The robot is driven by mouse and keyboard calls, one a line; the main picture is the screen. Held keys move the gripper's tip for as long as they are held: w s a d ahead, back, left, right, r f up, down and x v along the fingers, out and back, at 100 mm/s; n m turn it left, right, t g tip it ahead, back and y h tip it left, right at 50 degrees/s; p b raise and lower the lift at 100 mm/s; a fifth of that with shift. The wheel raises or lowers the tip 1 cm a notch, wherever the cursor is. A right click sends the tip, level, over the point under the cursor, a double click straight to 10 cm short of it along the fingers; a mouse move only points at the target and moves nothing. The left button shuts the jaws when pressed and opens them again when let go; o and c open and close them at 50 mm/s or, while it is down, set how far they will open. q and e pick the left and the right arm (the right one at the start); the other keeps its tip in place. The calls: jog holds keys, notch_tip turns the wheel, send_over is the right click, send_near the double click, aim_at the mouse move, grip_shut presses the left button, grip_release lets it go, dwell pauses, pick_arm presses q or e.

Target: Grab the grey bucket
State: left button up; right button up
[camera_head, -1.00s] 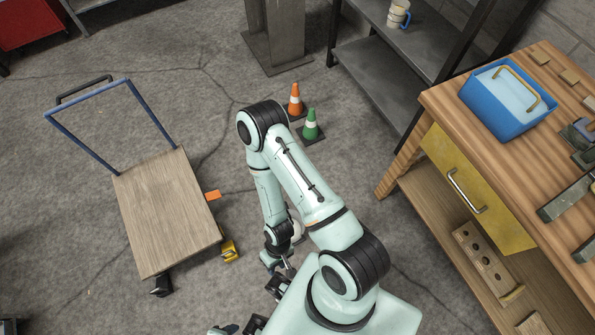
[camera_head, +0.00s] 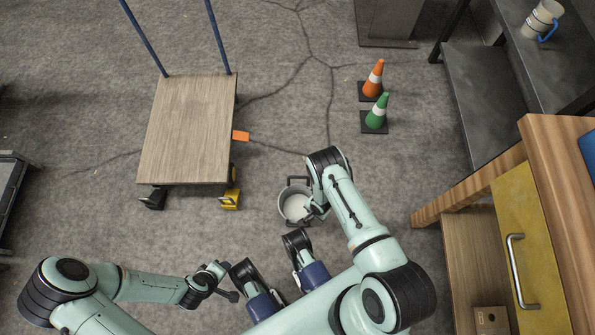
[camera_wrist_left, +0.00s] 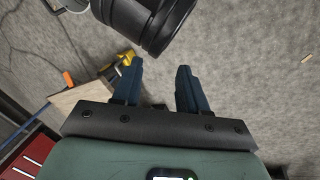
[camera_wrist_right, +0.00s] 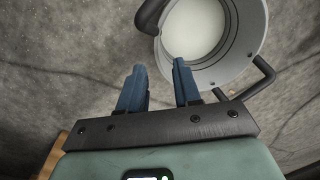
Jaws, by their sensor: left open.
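The grey bucket (camera_head: 293,203) stands upright on the floor in the head view, left of my right forearm, with dark handles on its sides. It fills the upper right of the right wrist view (camera_wrist_right: 215,62), where its pale inside, grey rim and two dark handles show. My right gripper (camera_wrist_right: 158,68) is open and empty, its fingers pointing toward the bucket's near side. The right fingertip overlaps the rim in the picture; I cannot tell whether they touch. My left gripper (camera_wrist_left: 160,72) is open and empty, over bare floor, left of the bucket in the head view.
A flat wooden cart (camera_head: 188,130) stands left of the bucket. An orange cone (camera_head: 373,80) and a green cone (camera_head: 377,112) stand beyond it to the right. A wooden workbench (camera_head: 545,170) with a yellow drawer (camera_head: 520,225) is at the right. Floor around the bucket is mostly clear.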

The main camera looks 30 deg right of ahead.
jog(key=f+b, duration=0.1)
jog(key=f, duration=0.2)
jog(key=w+f+b, duration=0.1)
jog(key=f+b, duration=0.1)
jog(key=f, duration=0.2)
jog(key=f+b, duration=0.2)
jog(key=f, duration=0.2)
jog(key=shift+w+d, duration=0.25)
jog(key=shift+f, duration=0.15)
pick_arm(q)
jog(key=s+a+f+g, duration=0.1)
jog(key=s+f, duration=0.3)
jog(key=f, duration=0.4)
jog(key=shift+s+a+f+n+g, duration=0.2)
jog(key=shift+a+f+n+g, duration=0.15)
jog(key=shift+a, duration=0.55)
jog(key=shift+r, duration=0.1)
pick_arm(e)
grip_shut()
jog(key=shift+w, duration=0.1)
